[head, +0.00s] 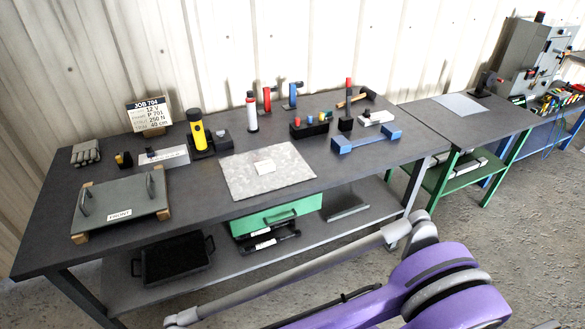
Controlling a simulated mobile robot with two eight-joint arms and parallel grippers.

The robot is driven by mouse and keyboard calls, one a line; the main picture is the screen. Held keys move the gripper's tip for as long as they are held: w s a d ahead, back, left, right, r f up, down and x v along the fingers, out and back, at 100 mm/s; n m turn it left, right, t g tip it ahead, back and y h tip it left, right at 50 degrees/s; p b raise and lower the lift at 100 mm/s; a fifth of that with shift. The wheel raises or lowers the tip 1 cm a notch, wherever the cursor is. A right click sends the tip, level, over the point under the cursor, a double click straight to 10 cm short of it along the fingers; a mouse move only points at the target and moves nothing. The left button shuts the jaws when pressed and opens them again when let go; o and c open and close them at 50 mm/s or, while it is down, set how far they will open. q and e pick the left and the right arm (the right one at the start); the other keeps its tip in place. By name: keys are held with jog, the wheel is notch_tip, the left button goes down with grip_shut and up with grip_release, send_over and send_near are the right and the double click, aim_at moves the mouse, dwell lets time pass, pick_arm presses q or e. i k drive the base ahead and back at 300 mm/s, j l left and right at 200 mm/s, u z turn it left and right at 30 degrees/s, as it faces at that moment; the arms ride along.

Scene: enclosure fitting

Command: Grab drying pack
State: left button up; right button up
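A small pale pack (264,167), which looks like the drying pack, lies on a light grey speckled mat (290,184) near the middle of the workbench. Its top is fully in view and nothing touches it from above. Any label on it is too small to read. Neither gripper can be made out. A purple and grey arm of mine (440,285) crosses the lower right in front of the bench, well apart from the pack.
A grey panel with two handles (120,205) lies left on the dark workbench (205,205). A blue tool (366,140) lies right. A green drawer (277,216) hangs below.

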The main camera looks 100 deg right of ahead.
aim_at(268, 166)
jog(key=z, duration=3.2)
jog(key=i+l, duration=0.1)
jog(key=i, duration=1.15)
